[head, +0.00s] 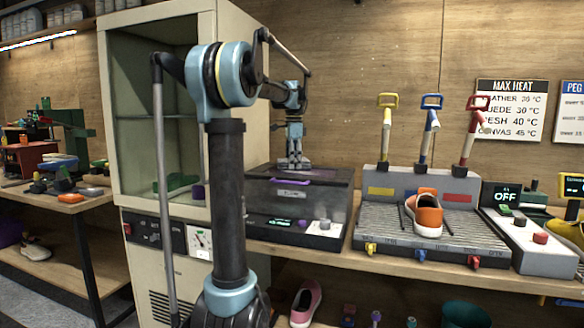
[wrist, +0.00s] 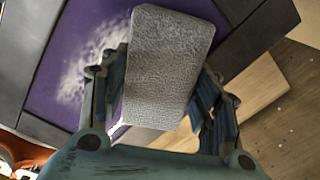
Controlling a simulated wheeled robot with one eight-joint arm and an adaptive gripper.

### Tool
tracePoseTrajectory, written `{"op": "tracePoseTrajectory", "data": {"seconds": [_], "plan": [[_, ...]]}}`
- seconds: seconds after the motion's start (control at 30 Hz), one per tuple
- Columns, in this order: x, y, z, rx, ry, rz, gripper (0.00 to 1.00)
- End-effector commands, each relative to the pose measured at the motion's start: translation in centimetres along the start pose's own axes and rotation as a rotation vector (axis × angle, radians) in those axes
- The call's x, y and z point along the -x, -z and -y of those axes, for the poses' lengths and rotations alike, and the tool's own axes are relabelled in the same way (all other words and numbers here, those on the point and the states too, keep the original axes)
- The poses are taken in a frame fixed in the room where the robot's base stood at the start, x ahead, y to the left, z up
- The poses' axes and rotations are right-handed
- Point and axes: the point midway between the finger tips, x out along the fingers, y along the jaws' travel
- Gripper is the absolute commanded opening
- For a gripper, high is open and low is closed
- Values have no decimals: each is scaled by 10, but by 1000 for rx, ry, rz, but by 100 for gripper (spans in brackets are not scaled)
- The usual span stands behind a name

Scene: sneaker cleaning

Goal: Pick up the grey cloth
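The grey cloth (wrist: 168,62) shows in the wrist view as a thick, textured, rounded rectangle. It lies between the two fingers of my gripper (wrist: 160,85), with a fingertip close to each long side. I cannot tell whether both fingers press on it. Behind it are a purple surface (wrist: 55,88) with a pale speckled patch and a light wooden board (wrist: 255,92). In the head view my gripper (head: 294,163) points down just above a dark box (head: 325,187) with a purple strip on top. The cloth cannot be made out clearly there.
Right of the box, an orange shoe (head: 427,215) sits on a grey slatted rack (head: 385,232) below three coloured-handled levers (head: 432,122). A tall pale cabinet (head: 117,110) stands to the left. A pink shoe (head: 306,302) is below the bench.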

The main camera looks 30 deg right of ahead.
Motion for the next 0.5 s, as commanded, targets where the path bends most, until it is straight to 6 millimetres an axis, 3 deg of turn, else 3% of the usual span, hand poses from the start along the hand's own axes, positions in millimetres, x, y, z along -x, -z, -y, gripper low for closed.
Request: {"op": "tracePoseTrajectory", "data": {"seconds": [0.37, 0.5], "plan": [[1, 1, 0, -1, 0, 0, 33], [11, 1, 0, -1, 0, 0, 33]]}}
